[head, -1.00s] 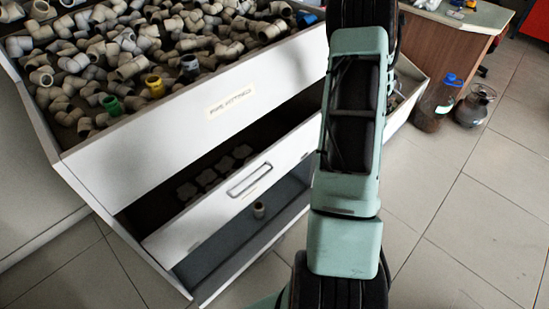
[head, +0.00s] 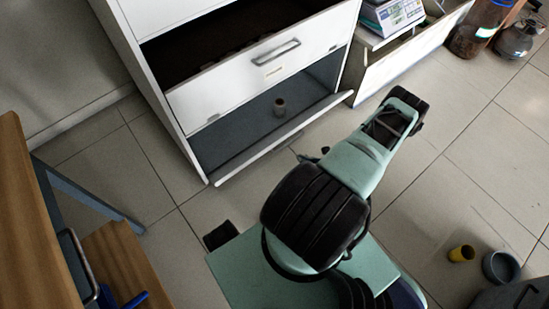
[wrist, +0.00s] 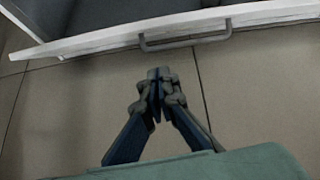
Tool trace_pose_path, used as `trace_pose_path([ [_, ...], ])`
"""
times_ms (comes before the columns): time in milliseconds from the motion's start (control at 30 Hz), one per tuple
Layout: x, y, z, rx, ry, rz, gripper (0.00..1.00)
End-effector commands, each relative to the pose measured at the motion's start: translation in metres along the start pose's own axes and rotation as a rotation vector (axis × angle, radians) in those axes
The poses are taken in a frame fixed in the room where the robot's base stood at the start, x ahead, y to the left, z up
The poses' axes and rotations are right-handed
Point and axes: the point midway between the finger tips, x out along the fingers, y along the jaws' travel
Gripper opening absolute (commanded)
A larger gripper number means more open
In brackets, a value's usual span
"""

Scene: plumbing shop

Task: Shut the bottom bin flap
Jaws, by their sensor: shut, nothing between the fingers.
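The bottom bin flap (head: 282,139) hangs open at the foot of the white cabinet, tilted outward, so the grey inside of the bin shows above it. In the wrist view the flap's white edge (wrist: 90,41) crosses the top of the picture, with its grey bar handle (wrist: 185,42) facing me. My gripper (wrist: 159,76) is shut and empty, over the floor tiles just short of the handle, with a gap between them in the picture. In the head view my arm hides the fingers, or they are too small to make out.
A wooden bench (head: 35,230) is at left. A yellow cup (head: 461,254) and a grey pot (head: 501,266) stand on the floor at right. Tiles before the cabinet are clear.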

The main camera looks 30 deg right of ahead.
Motion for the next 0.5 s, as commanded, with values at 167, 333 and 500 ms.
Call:
trace_pose_path([
  [167, 0.009, 0.000, -0.010, 0.091, -0.023, -0.045, 0.00],
  [333, 0.030, 0.000, -0.011, 0.093, -0.025, -0.045, 0.00],
  [500, 0.067, -0.001, -0.012, 0.091, -0.024, -0.044, 0.00],
])
